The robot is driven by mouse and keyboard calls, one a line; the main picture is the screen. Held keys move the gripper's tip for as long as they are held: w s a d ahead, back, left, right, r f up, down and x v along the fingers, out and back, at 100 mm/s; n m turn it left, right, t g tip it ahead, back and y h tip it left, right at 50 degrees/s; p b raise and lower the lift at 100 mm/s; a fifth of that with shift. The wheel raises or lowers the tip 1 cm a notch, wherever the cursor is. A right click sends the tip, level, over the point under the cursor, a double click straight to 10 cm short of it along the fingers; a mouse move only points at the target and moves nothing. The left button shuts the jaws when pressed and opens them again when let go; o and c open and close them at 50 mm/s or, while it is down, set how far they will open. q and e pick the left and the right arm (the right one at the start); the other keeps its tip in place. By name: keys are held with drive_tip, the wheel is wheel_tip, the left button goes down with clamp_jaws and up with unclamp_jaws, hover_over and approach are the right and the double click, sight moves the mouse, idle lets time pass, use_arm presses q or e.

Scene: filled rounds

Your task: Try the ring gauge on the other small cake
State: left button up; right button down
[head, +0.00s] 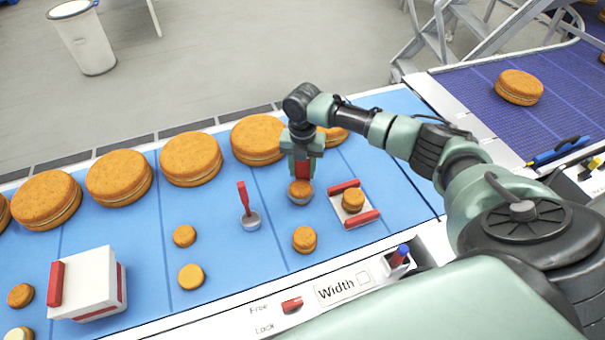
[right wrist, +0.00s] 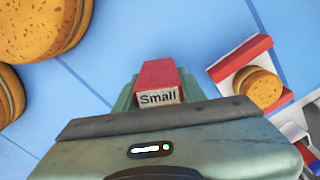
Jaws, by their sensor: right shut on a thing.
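My right gripper (head: 302,172) is shut on the red handle of a ring gauge, low over the blue belt. In the right wrist view the red handle (right wrist: 158,82) reads "Small". A small orange-brown cake (head: 300,187) shows just under the gripper, with a grey rim, seemingly the gauge's ring (head: 299,201), at its lower edge. I cannot tell how far the ring sits around it. Another small cake (head: 353,201) lies between the red bars of a white holder (head: 340,211), also in the right wrist view (right wrist: 262,89). My left gripper is not in view.
Another red-handled gauge (head: 244,200) stands on the belt to the left. Loose small cakes (head: 304,240) (head: 185,236) (head: 190,277) lie nearby. Large filled rounds (head: 191,159) line the back. A white box (head: 90,290) stands front left. A "Width" panel (head: 343,287) edges the front.

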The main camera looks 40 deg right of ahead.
drive_tip(key=shift+r+p, duration=1.1)
drive_tip(key=shift+r, duration=0.35)
drive_tip(key=shift+r+p, duration=0.35)
drive_tip(key=shift+r, duration=1.95)
